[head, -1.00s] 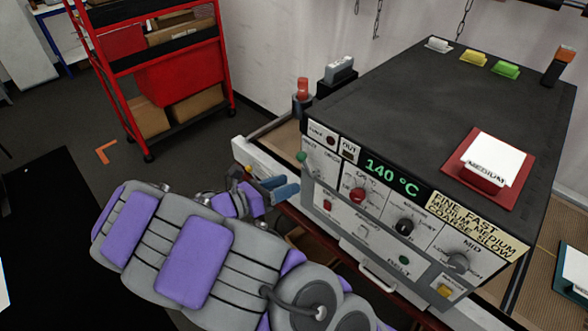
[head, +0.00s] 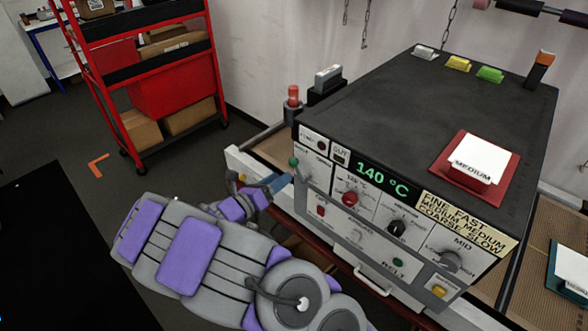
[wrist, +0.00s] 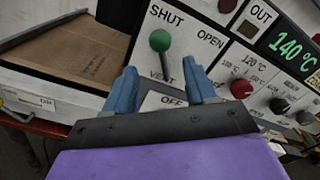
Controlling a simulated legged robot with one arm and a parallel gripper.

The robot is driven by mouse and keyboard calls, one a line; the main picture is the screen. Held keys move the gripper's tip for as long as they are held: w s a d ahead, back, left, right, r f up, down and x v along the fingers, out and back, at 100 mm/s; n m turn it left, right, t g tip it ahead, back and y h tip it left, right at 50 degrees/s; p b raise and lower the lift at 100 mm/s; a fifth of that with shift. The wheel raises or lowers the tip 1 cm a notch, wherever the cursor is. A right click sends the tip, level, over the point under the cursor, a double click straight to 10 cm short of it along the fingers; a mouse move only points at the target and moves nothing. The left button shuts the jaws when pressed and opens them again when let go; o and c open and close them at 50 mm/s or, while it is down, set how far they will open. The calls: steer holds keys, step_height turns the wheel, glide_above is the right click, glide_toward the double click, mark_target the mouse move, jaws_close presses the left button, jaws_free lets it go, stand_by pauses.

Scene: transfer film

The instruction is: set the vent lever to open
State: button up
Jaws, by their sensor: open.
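The vent lever is a short stem with a green ball knob (wrist: 160,41) on the left of the machine's front panel. It leans towards the SHUT side, with the OPEN label to its right. The knob also shows in the head view (head: 293,161). My gripper (wrist: 161,72) is open, its two blue fingers apart, one on each side of the lever's line. In the wrist view the knob appears just beyond the fingertips, and I see no clear contact. In the head view my gripper (head: 281,182) is just below and left of the knob.
The panel also has a red knob (head: 349,198), a black knob (head: 397,228), a grey knob (head: 450,261) and a 140 °C display (head: 383,177). A tray with brown card (wrist: 75,50) lies left of the machine. A red cart (head: 170,85) stands at the back left.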

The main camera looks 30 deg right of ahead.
mark_target(296, 167)
steer(key=x, duration=0.7)
steer(key=shift+d+b, duration=0.3)
steer(key=shift+b, duration=0.05)
steer(key=shift+a, duration=0.15)
steer(key=shift+c, duration=0.7)
jaws_close()
